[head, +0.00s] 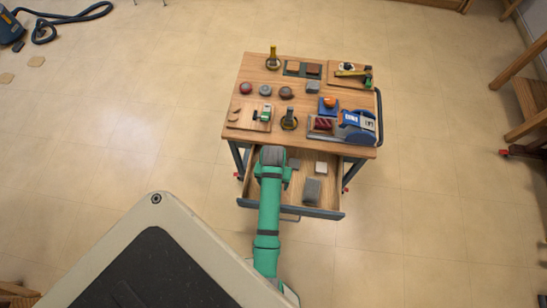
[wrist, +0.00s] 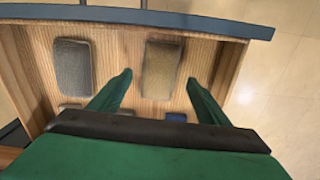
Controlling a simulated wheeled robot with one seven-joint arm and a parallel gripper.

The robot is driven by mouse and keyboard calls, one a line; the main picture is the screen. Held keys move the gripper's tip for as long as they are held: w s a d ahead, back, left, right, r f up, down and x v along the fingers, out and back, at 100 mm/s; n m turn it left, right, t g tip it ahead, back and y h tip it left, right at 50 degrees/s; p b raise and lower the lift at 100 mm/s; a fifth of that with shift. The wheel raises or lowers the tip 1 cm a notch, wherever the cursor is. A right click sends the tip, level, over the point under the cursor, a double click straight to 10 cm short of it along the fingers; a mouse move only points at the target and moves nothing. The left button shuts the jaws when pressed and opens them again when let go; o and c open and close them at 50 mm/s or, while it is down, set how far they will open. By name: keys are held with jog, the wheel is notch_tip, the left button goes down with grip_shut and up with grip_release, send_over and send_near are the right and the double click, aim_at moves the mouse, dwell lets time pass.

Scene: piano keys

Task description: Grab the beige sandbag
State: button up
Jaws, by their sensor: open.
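The beige sandbag (wrist: 162,68), a flat brownish-beige block, lies in the open drawer near the drawer front in the wrist view. My gripper (wrist: 160,77) is open and empty, with its two green fingers pointing toward the bag, one on either side of its near part. I cannot tell how far the fingertips are above the drawer floor. In the head view my green arm covers the left part of the drawer and hides the bag and fingertips.
A grey block (wrist: 73,67) lies left of the bag, also visible in the head view (head: 312,189). A small pale block (head: 321,167) lies farther back. The drawer front (head: 290,208) and sides bound the space. The cluttered tabletop (head: 243,88) overhangs behind.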

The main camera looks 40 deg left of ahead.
jog(key=shift+w+f, duration=0.1)
jog(key=shift+f, duration=1.25)
jog(key=shift+c, duration=0.7)
jog(key=c, duration=1.3)
